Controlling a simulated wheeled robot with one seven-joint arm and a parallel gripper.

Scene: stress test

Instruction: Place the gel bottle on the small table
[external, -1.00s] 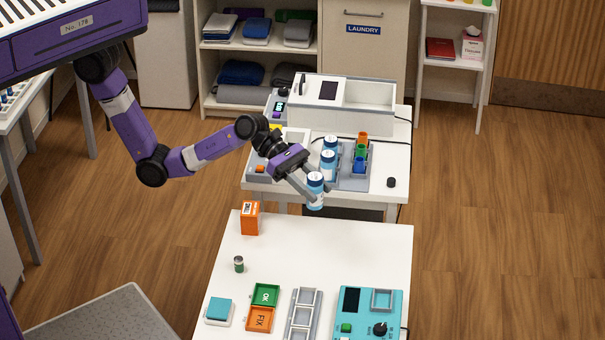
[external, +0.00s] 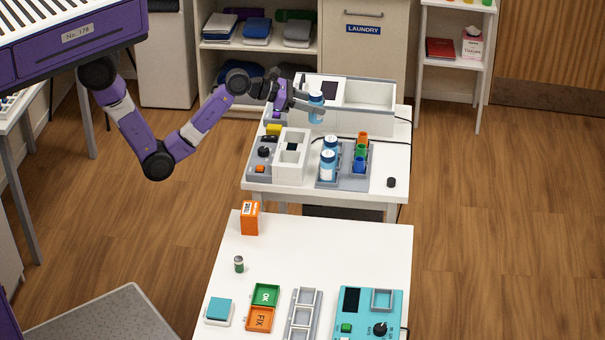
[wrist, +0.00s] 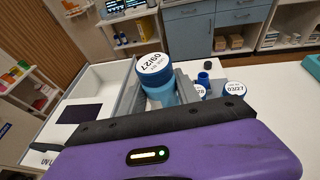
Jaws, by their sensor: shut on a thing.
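My gripper (external: 313,105) is shut on a blue bottle with a white-topped lid (external: 316,98). The bottle is held upright in the air, in front of a white box unit in the external view. In the wrist view the bottle (wrist: 153,66) sits between the fingers, its lid reading 09/27. I cannot read whether it is the gel bottle. Two similar blue bottles (external: 328,166) stand in a grey tray below; one lid in the wrist view (wrist: 234,90) reads 03/27. Two white tables show, a far one (external: 375,200) under my gripper and a near one (external: 330,250).
The white box unit (external: 365,105) has an open bin on its right. A white divided holder (external: 291,165) and a rack of coloured tubes (external: 361,150) flank the bottles. The near table holds an orange box (external: 250,218), a small vial (external: 239,264) and a teal device (external: 368,312); its middle is clear.

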